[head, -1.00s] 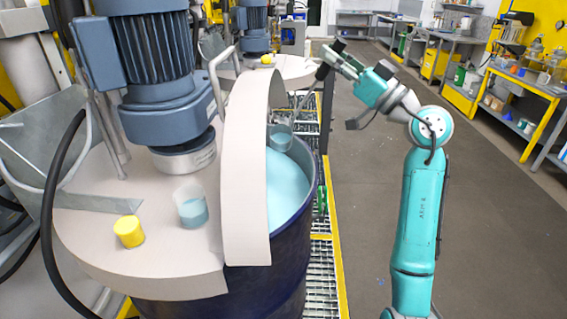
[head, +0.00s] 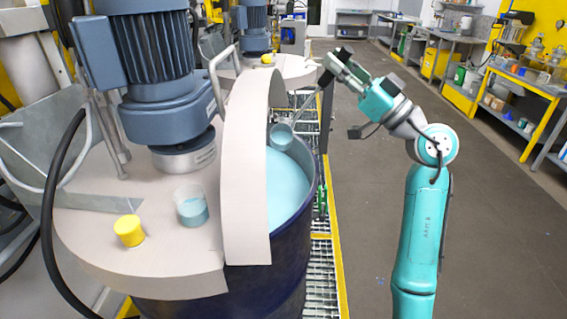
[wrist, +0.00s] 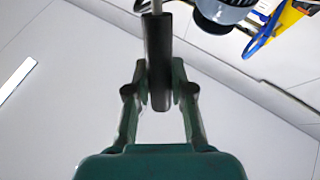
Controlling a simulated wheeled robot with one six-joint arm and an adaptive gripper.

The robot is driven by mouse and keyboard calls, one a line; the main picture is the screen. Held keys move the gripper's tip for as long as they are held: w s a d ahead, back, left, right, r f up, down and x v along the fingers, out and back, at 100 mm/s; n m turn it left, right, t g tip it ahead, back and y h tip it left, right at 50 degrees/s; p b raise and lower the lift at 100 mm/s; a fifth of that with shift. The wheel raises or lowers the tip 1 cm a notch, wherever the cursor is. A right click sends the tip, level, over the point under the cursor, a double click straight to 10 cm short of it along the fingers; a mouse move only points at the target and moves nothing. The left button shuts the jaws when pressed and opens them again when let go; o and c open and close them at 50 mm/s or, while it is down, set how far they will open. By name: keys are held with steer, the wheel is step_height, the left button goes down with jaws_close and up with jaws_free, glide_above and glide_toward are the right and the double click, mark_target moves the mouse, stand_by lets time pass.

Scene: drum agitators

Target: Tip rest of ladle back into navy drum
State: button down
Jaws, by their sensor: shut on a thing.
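The navy drum (head: 283,262) stands in the middle of the head view, its right half open and full of pale blue liquid (head: 285,188). My gripper (head: 331,72) is beyond and above the drum's right rim. It is shut on the dark handle of the ladle, and the handle (wrist: 158,60) shows between the fingers in the wrist view. The ladle's metal cup (head: 281,137) hangs at the far side of the opening, just above the liquid, and looks tilted. I cannot tell what is left in the cup.
A raised beige lid half (head: 247,175) stands upright beside the opening. On the flat lid are a clear beaker with blue liquid (head: 191,206) and a yellow cap (head: 129,230). A blue-grey motor (head: 150,70) stands above. The floor to the right (head: 500,220) is clear.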

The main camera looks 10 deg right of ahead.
steer(key=shift+s+a+f+n+g+y, duration=0.1)
steer(key=shift+s+f+n+g+y, duration=0.1)
steer(key=shift+s+n+y, duration=0.35)
steer(key=shift+s+a+f+n+g+y, duration=0.1)
steer(key=shift+s+f+n+y, duration=0.2)
steer(key=shift+s, duration=0.45)
steer(key=shift+s+a+f+n+y, duration=0.15)
steer(key=shift+s+n+y, duration=0.1)
steer(key=shift+s+n, duration=0.15)
steer(key=shift+s+d+f+n+y, duration=0.1)
steer(key=shift+s+f+n+y, duration=0.1)
steer(key=shift+s+n, duration=0.15)
steer(key=shift+s+a+f+n+g+y+p, duration=0.1)
steer(key=shift+s+f+n+g+y, duration=0.3)
steer(key=shift+s+n+g+y, duration=0.25)
steer(key=shift+s+a+f+n+g+y+p, duration=0.15)
steer(key=shift+s+f+n+g+y, duration=0.35)
steer(key=shift+n, duration=0.4)
steer(key=shift+s+a+f+n+g+y+p, duration=0.1)
steer(key=shift+s+f+n+g+y, duration=0.3)
steer(key=shift+s+n, duration=0.35)
steer(key=shift+s+a+f+n+g+y, duration=0.15)
steer(key=shift+s+f+n+g+y, duration=0.5)
steer(key=shift+n+g, duration=0.35)
steer(key=shift+s+a+f+n+g+y, duration=0.1)
steer(key=shift+s+f+n+g+y, duration=0.55)
steer(key=shift+n, duration=0.55)
